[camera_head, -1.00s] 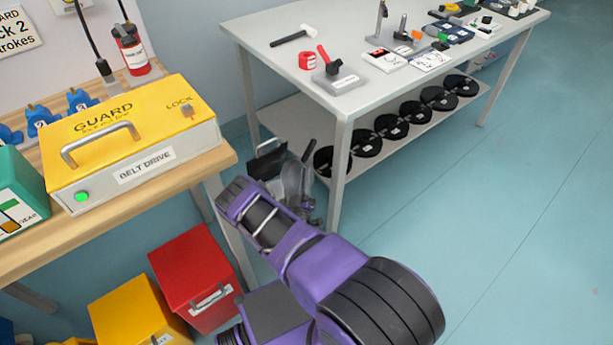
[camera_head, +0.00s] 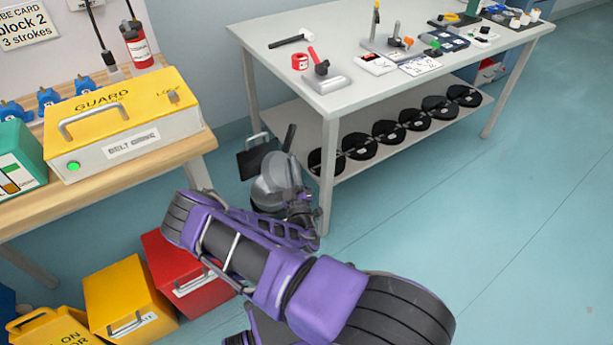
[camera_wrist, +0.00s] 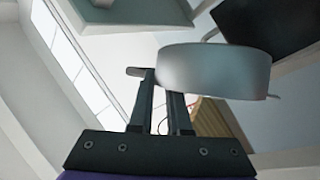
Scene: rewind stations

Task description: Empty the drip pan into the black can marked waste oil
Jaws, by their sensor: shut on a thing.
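The drip pan is a round, shallow grey pan (camera_head: 272,192) with a dark handle. It is held up in the air near the leg of the white table, steeply tilted in the head view. My gripper (camera_wrist: 160,85) is shut on it, and its curved grey wall (camera_wrist: 213,72) fills the middle of the wrist view. The black can (camera_head: 257,163), with a pale handle on top, stands on the floor just behind the pan. A black shape at the upper right of the wrist view looks like the can (camera_wrist: 268,25). Its marking and any oil are not visible.
The white table (camera_head: 300,97) with a lower shelf of black reels (camera_head: 361,146) stands to the right. A wooden bench (camera_head: 150,165) with a yellow guard box (camera_head: 125,115) is on the left. Red (camera_head: 180,270) and yellow (camera_head: 125,295) bins stand below.

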